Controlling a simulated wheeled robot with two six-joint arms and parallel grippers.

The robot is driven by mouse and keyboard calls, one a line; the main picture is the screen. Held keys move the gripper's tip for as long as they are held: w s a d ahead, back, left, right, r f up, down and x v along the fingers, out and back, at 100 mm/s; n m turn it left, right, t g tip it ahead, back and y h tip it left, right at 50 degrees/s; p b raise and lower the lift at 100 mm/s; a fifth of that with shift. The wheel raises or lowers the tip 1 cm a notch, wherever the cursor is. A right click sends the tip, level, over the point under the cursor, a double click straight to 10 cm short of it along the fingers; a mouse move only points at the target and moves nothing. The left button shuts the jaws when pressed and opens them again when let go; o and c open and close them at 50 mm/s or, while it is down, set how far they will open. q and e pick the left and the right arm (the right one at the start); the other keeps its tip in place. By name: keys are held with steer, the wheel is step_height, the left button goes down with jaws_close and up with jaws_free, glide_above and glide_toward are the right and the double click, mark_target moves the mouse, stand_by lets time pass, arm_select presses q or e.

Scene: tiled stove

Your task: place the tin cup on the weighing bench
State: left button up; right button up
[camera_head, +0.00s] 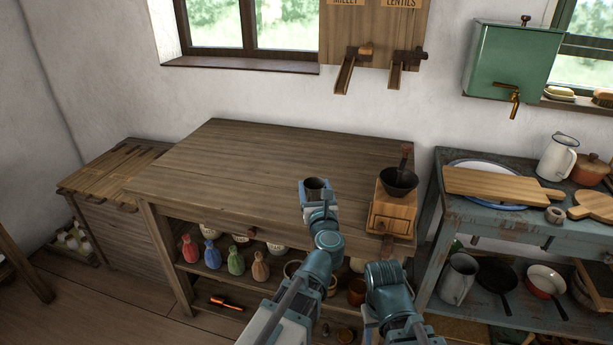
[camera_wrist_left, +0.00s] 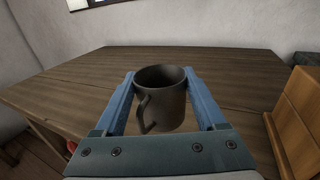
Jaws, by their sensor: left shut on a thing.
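The dark grey tin cup (camera_head: 315,185) is upright between the two fingers of my left gripper (camera_head: 318,190), which is shut on it. In the left wrist view the cup (camera_wrist_left: 162,98) shows its open, empty-looking top, and its handle points toward the camera and left. The wooden bench (camera_head: 240,165) fills the middle of the head view; its bare top (camera_wrist_left: 80,85) lies behind the cup in the wrist view. The cup is at the bench's front part; I cannot tell whether its base touches the top.
A wooden grinder (camera_head: 393,205) stands on the bench's right end, close to my left gripper. Coloured bags (camera_head: 236,261) and pots sit on the shelf below. A blue table (camera_head: 455,215) with boards and a white jug (camera_head: 557,157) is at the right. Most of the bench top is clear.

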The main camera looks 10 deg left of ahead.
mark_target(319, 190)
arm_select(q)
steer(key=shift+s+d+r, duration=0.1)
steer(key=shift+s+d, duration=0.45)
steer(key=shift+s, duration=0.25)
steer(key=shift+s+d+r, duration=0.1)
steer(key=shift+s+d, duration=0.4)
steer(key=shift+s, duration=0.25)
steer(key=shift+r, duration=0.1)
